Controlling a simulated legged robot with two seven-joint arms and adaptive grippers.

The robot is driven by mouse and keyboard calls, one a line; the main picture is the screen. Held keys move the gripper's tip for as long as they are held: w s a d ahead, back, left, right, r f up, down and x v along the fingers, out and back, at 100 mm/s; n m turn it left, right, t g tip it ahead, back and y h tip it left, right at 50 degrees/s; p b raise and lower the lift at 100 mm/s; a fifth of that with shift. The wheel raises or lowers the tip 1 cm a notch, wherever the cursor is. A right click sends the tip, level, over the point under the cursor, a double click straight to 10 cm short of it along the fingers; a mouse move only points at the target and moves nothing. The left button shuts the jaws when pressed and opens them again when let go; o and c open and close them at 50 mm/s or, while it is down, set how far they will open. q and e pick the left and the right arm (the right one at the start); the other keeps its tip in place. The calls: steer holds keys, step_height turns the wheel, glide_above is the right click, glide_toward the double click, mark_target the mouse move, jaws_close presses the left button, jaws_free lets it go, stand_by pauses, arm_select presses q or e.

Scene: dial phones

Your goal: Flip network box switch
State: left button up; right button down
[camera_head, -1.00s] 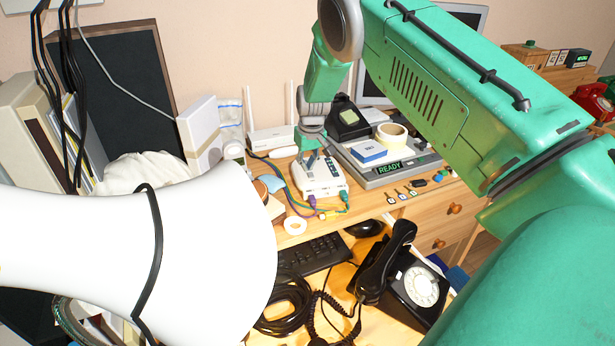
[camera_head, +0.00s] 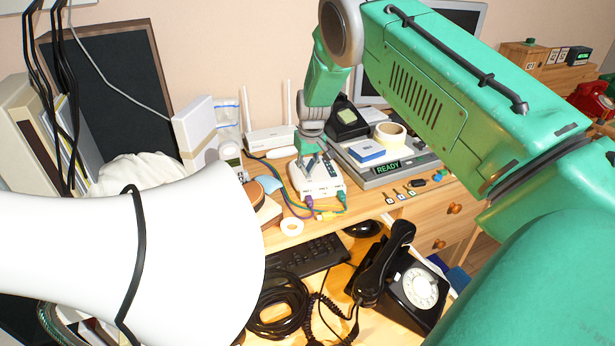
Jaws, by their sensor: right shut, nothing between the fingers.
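The network box (camera_head: 325,187) is a small off-white box on the wooden desk, with coloured plugs and cables at its front edge. My right arm is green and reaches down from above. Its gripper (camera_head: 318,165) is shut and empty, with its fingertips at the top face of the box. The gripper covers part of that face, and I cannot make out the switch or whether the fingers touch it. My left arm is white and fills the lower left; its gripper is out of view.
A white router (camera_head: 268,139) stands behind the box. A grey unit (camera_head: 408,170) showing READY, with a tape roll (camera_head: 390,134) on it, stands to the right. A black dial phone (camera_head: 412,290), keyboard (camera_head: 308,256) and mouse (camera_head: 362,229) are in front. Cables lie around the box.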

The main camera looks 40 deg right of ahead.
steer(key=shift+s+d+r+p, duration=0.1)
steer(key=shift+d+r+p, duration=0.1)
steer(key=shift+d+p, duration=0.15)
steer(key=shift+r+p, duration=0.3)
steer(key=r+p, duration=0.1)
steer(key=r, duration=0.1)
steer(key=r+p, duration=0.1)
steer(key=shift+a+r+p, duration=0.3)
steer(key=shift+a+r, duration=0.1)
steer(key=shift+d+r+p, duration=0.1)
steer(key=shift+r+p, duration=0.4)
steer(key=shift+r, duration=0.15)
steer(key=shift+d+r+p, duration=0.2)
steer(key=shift+r+p, duration=0.1)
steer(key=shift+a, duration=0.2)
